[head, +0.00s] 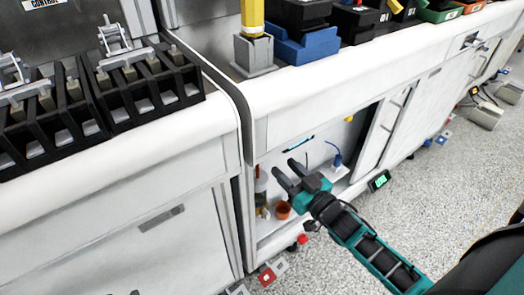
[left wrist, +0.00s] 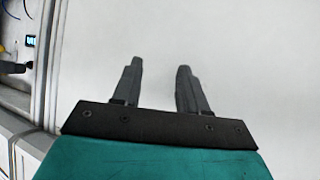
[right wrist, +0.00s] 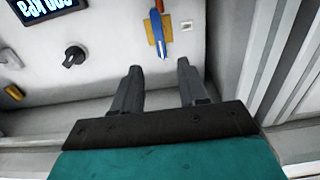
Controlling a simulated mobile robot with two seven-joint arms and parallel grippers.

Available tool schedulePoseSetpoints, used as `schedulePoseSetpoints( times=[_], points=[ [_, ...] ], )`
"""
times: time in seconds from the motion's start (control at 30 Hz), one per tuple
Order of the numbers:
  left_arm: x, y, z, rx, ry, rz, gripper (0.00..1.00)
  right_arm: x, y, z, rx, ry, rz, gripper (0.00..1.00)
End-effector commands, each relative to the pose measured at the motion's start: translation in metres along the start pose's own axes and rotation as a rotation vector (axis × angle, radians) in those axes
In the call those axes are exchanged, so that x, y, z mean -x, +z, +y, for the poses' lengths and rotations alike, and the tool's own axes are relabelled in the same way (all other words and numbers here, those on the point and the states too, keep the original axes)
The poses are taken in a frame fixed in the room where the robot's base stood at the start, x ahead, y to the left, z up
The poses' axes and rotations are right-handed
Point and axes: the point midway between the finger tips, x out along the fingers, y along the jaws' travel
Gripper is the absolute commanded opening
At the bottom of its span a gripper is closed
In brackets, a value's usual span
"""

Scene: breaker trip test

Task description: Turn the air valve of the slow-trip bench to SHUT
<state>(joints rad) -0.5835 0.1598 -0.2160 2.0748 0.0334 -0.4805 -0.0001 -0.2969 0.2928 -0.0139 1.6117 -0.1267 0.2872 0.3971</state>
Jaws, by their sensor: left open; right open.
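In the right wrist view, a blue lever (right wrist: 158,36) on a yellow plate is on the pale panel ahead of the fingertips. A black knob (right wrist: 73,56) is on the same panel to its left. I cannot tell for certain which is the air valve, and no SHUT mark is readable. My right gripper (right wrist: 158,82) is open and empty, apart from the lever. In the head view, my right gripper (head: 284,168) is at the open bay of the bench. My left gripper (left wrist: 158,75), open and empty, faces a plain white surface.
A lit display (right wrist: 42,8) is at the upper left in the right wrist view. A row of black frames (head: 100,100) stands on the left bench.

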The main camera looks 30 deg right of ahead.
Motion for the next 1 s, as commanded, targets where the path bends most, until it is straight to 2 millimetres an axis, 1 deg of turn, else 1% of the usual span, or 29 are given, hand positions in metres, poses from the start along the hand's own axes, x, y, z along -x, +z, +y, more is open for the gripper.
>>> schedulePoseSetpoints(
  times=[0.03,0.3,0.5,0.7,1.0],
  points=[
    [-0.002,0.004,0.001,0.001,0.001,-0.002,0.43,-0.011,0.001,0.0,0.001,0.0,0.003,0.43],
    [-0.009,0.02,0.005,0.015,0.006,-0.017,0.43,-0.064,0.001,0.0,0.002,0.0,0.003,0.43],
    [-0.011,0.021,0.008,0.024,0.013,-0.018,0.43,-0.094,0.002,0.0,0.0,0.001,0.0,0.43],
    [-0.013,0.016,0.008,0.022,0.016,-0.007,0.43,-0.108,0.001,0.0,0.0,0.0,-0.003,0.43],
    [-0.013,0.015,0.008,0.02,0.016,-0.009,0.43,-0.11,0.001,0.0,-0.001,0.001,-0.003,0.43]
  ],
)
